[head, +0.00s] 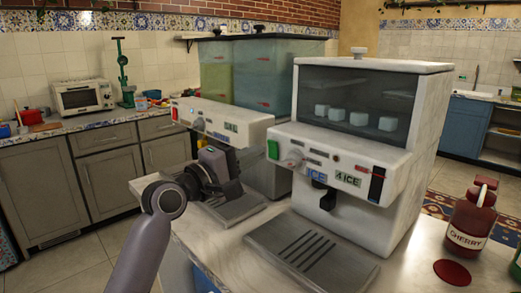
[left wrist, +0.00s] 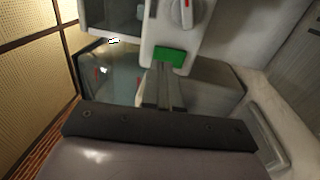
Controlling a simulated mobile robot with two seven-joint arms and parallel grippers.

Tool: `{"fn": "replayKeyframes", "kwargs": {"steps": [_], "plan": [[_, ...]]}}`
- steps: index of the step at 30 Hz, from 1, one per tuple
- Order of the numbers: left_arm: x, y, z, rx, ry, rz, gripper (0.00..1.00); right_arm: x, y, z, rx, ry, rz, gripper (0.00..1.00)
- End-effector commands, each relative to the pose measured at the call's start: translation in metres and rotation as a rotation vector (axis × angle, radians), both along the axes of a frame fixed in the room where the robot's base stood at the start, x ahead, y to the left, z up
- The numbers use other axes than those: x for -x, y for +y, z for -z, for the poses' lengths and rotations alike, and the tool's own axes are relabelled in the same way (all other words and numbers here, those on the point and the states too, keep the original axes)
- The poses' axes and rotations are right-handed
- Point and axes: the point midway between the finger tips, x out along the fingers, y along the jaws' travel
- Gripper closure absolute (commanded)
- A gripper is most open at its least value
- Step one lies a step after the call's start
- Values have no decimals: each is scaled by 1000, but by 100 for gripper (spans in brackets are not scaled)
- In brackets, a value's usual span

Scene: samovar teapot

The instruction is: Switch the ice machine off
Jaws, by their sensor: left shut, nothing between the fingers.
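The ice machine (head: 345,145) is a white box with a clear window showing ice cubes and a label reading ICE. A green switch (head: 273,150) is at the left end of its front panel, beside a round knob (head: 293,159). Contact cannot be told there. My right gripper is out of view.
A second dispenser (head: 225,118) with large clear tanks stands behind my left gripper. A grated drip tray (head: 310,248) lies before the ice machine. A cherry syrup bottle (head: 471,220) stands at right by a red spot. The counter's front left is clear.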

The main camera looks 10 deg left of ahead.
Motion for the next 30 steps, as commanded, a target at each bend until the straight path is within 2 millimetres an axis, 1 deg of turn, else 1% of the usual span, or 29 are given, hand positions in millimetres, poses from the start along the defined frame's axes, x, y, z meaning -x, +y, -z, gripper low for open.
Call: {"fn": "replayKeyframes", "kwargs": {"steps": [3,7,20,23,30], "plan": [[-11,-7,-2,0,0,1,100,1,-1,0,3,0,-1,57],[-17,-12,-3,0,-1,1,100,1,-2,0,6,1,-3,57],[-20,-13,-3,0,0,0,100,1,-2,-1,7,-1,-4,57],[-20,-14,-5,-3,4,0,100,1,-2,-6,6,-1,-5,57],[-24,-16,-12,-31,50,0,100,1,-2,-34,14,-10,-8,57]]}}
